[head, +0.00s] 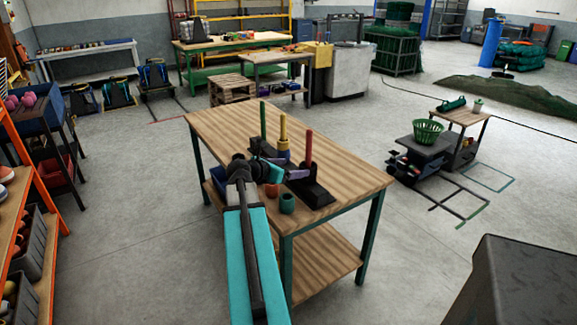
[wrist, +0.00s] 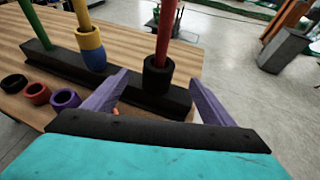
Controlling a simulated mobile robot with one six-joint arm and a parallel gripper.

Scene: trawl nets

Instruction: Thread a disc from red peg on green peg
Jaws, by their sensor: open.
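A black base (wrist: 120,82) on the wooden table holds three upright pegs. The green peg (wrist: 31,25) at the left shows no disc in the wrist view. The yellow peg (wrist: 84,15) carries a yellow and a blue disc (wrist: 93,57). The red peg (wrist: 166,30) at the right carries black disc material (wrist: 158,76) low down. In the head view, the red peg (head: 308,147) stands at the right end. My gripper (wrist: 158,82) is open, its purple fingers on either side of the black disc in the picture. I cannot tell whether they touch it.
Loose black (wrist: 14,84), red (wrist: 36,93) and purple (wrist: 65,99) rings lie on the table left of my gripper. A red cup-like piece (head: 271,190) and a green one (head: 287,203) stand near the front edge. The table's right end (head: 350,180) is clear.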

